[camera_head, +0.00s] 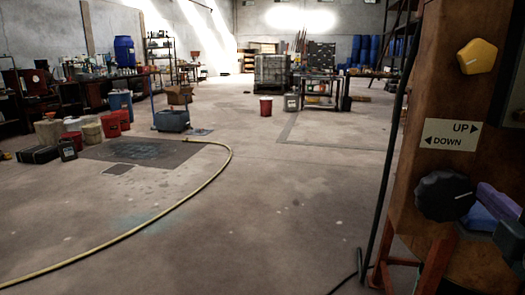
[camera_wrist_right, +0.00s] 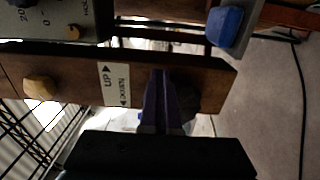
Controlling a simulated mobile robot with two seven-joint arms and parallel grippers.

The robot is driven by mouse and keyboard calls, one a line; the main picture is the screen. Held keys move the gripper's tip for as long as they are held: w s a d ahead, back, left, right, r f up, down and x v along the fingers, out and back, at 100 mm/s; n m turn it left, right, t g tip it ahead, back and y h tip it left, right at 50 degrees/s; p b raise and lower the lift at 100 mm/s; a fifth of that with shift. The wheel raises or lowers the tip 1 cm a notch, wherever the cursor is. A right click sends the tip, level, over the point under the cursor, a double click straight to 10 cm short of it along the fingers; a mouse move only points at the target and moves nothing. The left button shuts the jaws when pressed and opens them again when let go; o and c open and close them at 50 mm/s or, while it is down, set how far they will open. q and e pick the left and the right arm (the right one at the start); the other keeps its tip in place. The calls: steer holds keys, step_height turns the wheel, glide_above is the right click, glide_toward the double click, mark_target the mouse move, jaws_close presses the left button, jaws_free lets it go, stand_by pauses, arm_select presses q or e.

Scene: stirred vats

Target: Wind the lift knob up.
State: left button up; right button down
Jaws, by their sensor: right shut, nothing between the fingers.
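A black round knob (camera_head: 445,196) with a pale pointer line sits low on the wooden post (camera_head: 420,110) at the right of the head view. A sign (camera_head: 450,135) above it reads UP with an arrow right and DOWN with an arrow left. My right gripper (camera_head: 481,203), with purple fingers, is at the knob's right side. In the right wrist view its shut fingers (camera_wrist_right: 159,75) overlap the dark knob (camera_wrist_right: 186,95) and partly hide it. Nothing is between the fingers. I cannot tell whether they touch the knob. My left gripper is not in view.
A yellow knob (camera_head: 478,57) is higher on the same post. A blue knob (camera_wrist_right: 226,24) and a grey panel (camera_wrist_right: 50,18) show in the wrist view. A dark cable hangs left of the post.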

steer(key=shift+f, duration=0.3)
steer(key=shift+d+f+b, duration=0.1)
steer(key=shift+f+b, duration=0.75)
steer(key=shift+b, duration=0.05)
steer(key=shift+f+b, duration=0.65)
steer(key=shift+f, duration=0.25)
steer(key=shift+a+f+b, duration=0.15)
steer(key=shift+a+b, duration=0.1)
steer(key=shift+b, duration=0.05)
steer(key=shift+d+f, duration=0.1)
steer(key=p+v, duration=0.1)
steer(key=v, duration=0.3)
steer(key=p+v, duration=0.1)
steer(key=v, duration=0.1)
steer(key=shift+d+f+p, duration=0.15)
steer(key=shift+d+p, duration=0.15)
steer(key=shift+p, duration=0.05)
